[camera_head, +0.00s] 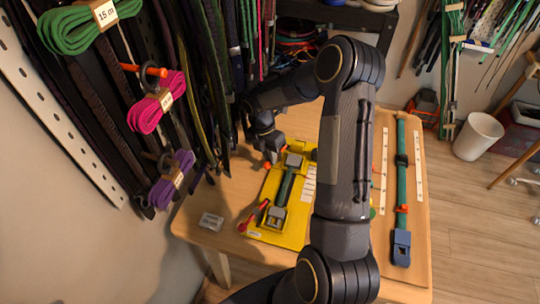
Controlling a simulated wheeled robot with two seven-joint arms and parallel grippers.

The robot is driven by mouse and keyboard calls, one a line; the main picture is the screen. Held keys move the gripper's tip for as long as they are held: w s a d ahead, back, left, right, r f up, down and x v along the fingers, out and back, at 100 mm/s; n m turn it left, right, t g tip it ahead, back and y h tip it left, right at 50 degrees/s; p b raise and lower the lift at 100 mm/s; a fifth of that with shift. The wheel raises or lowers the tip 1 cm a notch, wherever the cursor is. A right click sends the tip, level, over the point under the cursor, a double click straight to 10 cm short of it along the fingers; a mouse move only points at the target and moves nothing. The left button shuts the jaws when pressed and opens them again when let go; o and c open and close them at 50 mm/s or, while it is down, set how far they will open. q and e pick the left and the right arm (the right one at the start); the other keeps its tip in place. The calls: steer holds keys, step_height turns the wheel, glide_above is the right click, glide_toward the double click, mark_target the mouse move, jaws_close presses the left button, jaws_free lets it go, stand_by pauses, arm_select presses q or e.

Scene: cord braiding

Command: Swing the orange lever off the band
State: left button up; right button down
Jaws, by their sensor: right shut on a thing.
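A yellow board (296,226) lies on the wooden table and carries a dark green band (286,187). The band runs between a grey block (293,160) at the far end and another grey block (275,217) at the near end. My right gripper (271,155) is at the far left corner of the board, shut on an orange lever (284,148) beside the far block. The fingers partly hide the lever, so its angle to the band is unclear. My left gripper is not in view.
My right arm covers the middle of the table. Cord bundles (157,101) hang at the left. A small grey box (211,221) lies near the left edge.

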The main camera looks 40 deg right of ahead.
steer(key=c, duration=1.5)
jaws_free()
steer(key=shift+r, duration=0.15)
step_height(320, 180, up, 8)
steer(key=w, duration=0.1)
steer(key=shift+w+a+f, duration=0.25)
